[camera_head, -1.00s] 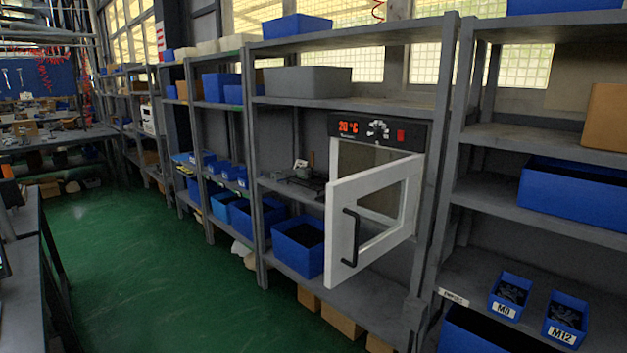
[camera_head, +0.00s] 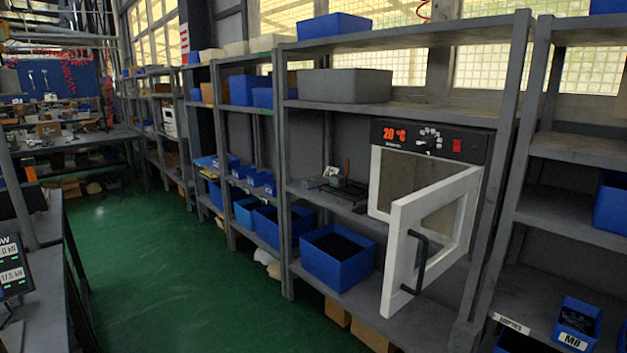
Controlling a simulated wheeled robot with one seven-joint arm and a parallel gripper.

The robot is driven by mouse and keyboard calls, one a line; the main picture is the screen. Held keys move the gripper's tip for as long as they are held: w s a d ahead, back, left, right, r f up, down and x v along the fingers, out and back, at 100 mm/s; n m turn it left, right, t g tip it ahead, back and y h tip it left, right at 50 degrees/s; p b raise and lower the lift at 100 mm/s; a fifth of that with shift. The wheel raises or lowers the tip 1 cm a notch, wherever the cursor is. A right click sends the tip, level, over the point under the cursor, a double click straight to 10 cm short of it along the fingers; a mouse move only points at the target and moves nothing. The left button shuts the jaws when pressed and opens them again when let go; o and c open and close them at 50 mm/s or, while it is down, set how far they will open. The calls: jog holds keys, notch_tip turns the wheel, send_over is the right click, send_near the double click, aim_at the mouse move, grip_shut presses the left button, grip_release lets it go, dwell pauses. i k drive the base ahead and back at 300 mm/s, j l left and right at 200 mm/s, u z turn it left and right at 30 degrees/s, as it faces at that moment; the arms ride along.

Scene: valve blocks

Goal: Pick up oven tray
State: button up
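The oven (camera_head: 432,138) stands on the middle level of a grey shelf rack, right of centre. Its black top panel shows a red "20 °C". Its white-framed glass door (camera_head: 395,262) stands open toward me, with a black handle on it. A dark, flat, tray-like thing (camera_head: 350,193) lies on the shelf just left of the oven, with small items around it. I cannot tell whether it is the oven tray. The inside of the oven is partly hidden by the door. My gripper is not in view.
A blue bin (camera_head: 337,256) stands on the low shelf below, left of the door. A grey bin (camera_head: 345,86) is on the shelf above. The green floor (camera_head: 180,270) is clear along the racks. A workbench (camera_head: 45,270) runs along the left edge.

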aim_at(354, 190)
jog(key=i+j+u, duration=0.35)
jog(key=i, duration=0.2)
jog(key=i+u, duration=0.3)
jog(key=i, duration=0.25)
jog(key=i+j+z, duration=0.1)
jog(key=i+z, duration=0.15)
jog(key=i+j+z, duration=0.25)
jog(key=i, duration=0.2)
jog(key=l, duration=0.1)
